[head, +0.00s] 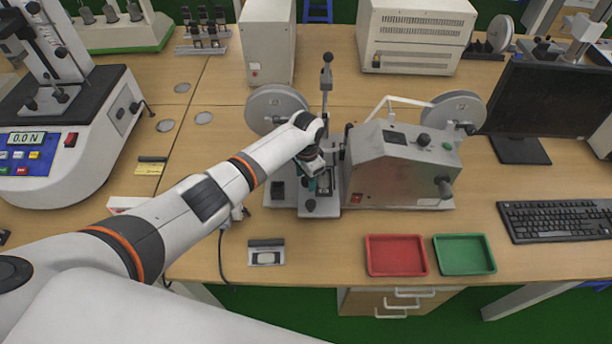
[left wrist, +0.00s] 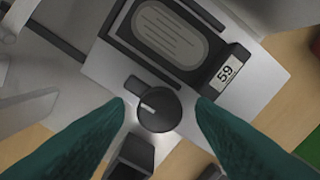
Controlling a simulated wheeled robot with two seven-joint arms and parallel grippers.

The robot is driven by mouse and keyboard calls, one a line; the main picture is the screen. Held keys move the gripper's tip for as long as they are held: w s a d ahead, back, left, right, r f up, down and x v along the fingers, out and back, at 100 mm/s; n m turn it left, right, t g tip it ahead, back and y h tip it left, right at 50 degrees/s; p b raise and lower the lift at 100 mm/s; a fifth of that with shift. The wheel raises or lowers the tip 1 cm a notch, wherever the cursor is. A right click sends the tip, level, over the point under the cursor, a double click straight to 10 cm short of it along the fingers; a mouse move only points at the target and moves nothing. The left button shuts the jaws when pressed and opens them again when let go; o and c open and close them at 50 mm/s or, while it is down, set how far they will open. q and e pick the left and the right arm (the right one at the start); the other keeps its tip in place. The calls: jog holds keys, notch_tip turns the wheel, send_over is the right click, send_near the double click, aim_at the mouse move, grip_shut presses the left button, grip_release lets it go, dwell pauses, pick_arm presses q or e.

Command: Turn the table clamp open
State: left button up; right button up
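A grey test machine (head: 355,195) stands mid-table, with a light metal plate at its front left. A black round knob (left wrist: 159,112) with a white mark and a short tab sits on this plate; in the head view it shows as a small dark knob (head: 310,205). I take it for the table clamp. My left gripper (head: 316,186) is over the plate, pointing down. In the left wrist view its teal fingers (left wrist: 161,104) are apart, one on each side of the knob. Whether they touch it is unclear. My right gripper is not in view.
A red tray (head: 395,274) and a green tray (head: 491,272) lie at the front edge. A monitor (head: 548,105) and keyboard (head: 560,220) stand right. A large tester (head: 45,185) stands left. A black frame with a ribbed oval insert (left wrist: 166,35) and a label "59" (left wrist: 228,72) adjoin the knob.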

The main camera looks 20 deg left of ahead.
aim_at(306, 180)
pick_arm(q)
notch_tip(306, 180, up, 12)
dwell(0.6)
dwell(0.5)
